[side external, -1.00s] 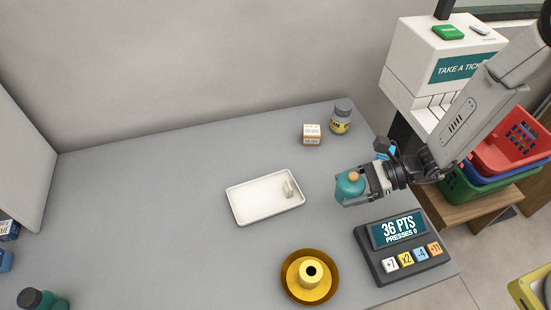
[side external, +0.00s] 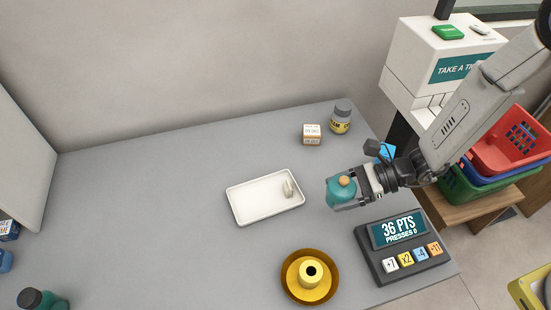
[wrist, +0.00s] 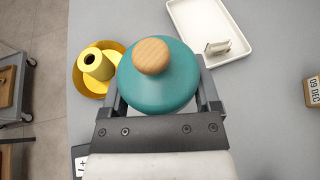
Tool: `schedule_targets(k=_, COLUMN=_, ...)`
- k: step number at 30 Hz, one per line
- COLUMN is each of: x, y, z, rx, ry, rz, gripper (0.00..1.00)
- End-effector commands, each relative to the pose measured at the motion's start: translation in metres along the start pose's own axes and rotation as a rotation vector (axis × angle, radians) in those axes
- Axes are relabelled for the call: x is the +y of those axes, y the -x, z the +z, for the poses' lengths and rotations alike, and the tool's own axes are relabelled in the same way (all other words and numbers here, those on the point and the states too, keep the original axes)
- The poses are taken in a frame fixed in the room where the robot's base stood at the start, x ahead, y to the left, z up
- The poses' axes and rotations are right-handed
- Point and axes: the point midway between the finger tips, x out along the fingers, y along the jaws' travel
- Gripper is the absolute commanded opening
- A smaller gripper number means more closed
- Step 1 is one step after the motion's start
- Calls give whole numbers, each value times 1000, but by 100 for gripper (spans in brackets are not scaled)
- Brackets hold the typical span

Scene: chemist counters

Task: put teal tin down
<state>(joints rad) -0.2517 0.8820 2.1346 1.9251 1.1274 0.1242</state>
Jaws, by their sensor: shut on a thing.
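The teal tin (side external: 340,192) has a rounded teal body and a wooden knob on top. My gripper (side external: 352,193) is shut on it, with a finger on either side. In the side external view it hangs between the white tray and the points device, apparently above the counter. In the wrist view the teal tin (wrist: 160,82) fills the middle, knob towards the camera, and hides part of the fingers and the counter beneath.
A white tray (side external: 247,211) with a small pale item lies left of the tin. A yellow spool-like piece on a dish (side external: 290,291) is in front. A points device (side external: 376,265) stands at right. A small box (side external: 312,134) and jar (side external: 341,118) stand behind. The counter's left middle is clear.

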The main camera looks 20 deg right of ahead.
Motion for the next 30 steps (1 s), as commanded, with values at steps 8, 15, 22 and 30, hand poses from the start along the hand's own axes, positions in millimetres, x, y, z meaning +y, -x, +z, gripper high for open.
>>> schedule_targets(k=8, x=30, y=-45, z=29, rx=2, ry=27, rz=46, gripper=18)
schedule_targets(k=15, x=68, y=-85, z=55, rx=1, ry=45, rz=89, gripper=18)
schedule_targets(k=22, x=106, y=-113, z=76, rx=-3, ry=55, rz=125, gripper=18)
schedule_targets(k=30, x=128, y=-127, z=86, rx=-5, ry=58, rz=142, gripper=18)
